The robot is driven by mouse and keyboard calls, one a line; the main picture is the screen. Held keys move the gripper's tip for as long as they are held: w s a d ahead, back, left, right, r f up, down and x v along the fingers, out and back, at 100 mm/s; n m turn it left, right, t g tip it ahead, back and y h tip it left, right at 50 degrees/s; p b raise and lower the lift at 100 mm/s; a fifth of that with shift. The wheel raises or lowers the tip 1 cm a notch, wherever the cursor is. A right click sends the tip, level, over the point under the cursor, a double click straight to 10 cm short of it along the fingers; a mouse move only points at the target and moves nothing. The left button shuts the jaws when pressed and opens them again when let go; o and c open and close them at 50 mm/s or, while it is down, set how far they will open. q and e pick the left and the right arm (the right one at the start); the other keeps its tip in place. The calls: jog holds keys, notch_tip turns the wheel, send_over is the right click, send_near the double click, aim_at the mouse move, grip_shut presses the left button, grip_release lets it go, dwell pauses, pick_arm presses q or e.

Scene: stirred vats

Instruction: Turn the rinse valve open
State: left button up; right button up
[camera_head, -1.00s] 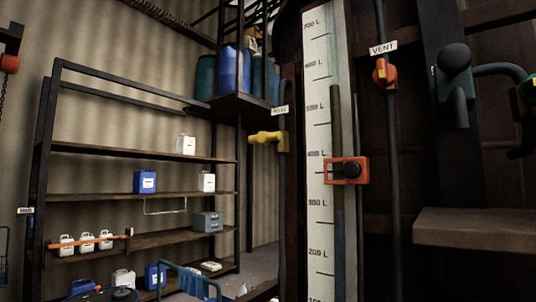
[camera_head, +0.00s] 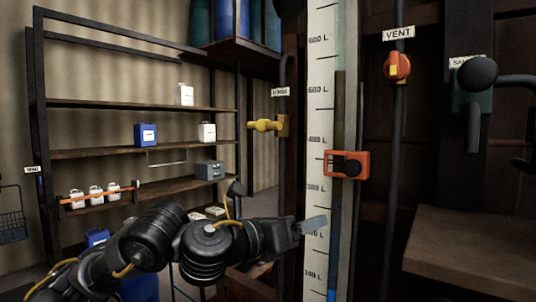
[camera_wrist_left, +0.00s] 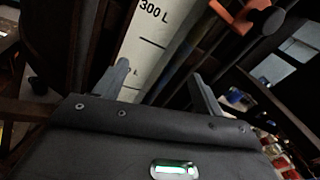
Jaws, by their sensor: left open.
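The rinse valve (camera_head: 265,125) has a yellow handle on a pipe left of the level scale, under a small white label (camera_head: 280,92). The handle sticks out to the left, roughly level. My left gripper (camera_head: 314,225) is below and right of the valve, in front of the lower scale, apart from the valve. In the left wrist view its two fingers (camera_wrist_left: 160,88) are spread with nothing between them. The valve is not clearly seen in the left wrist view. My right gripper is not in view.
A white level scale (camera_head: 319,110) carries an orange clamp (camera_head: 346,164). Right of it are the orange VENT valve (camera_head: 397,67) and a dark round-knobbed valve (camera_head: 478,73). A brown ledge (camera_head: 470,250) juts out at lower right. Shelves with jugs (camera_head: 145,134) stand behind at left.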

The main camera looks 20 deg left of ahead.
pick_arm(q)
jog(key=s+a+r+m+y, duration=0.15)
jog(key=a+r+m, duration=0.25)
jog(key=r, duration=0.5)
jog(key=m+t+y, duration=0.2)
jog(key=m+y, duration=0.1)
send_near(261, 124)
jog(key=w, duration=0.2)
jog(key=shift+h, duration=0.25)
jog(key=p+x, duration=0.6)
jog(key=x, duration=0.3)
jog(key=shift+d+f, duration=0.15)
jog(key=shift+d, duration=0.05)
jog(key=shift+w+d+f+p, duration=0.1)
jog(key=shift+w+d+p, duration=0.15)
jog(key=shift+w, duration=0.25)
jog(key=shift+c, duration=0.4)
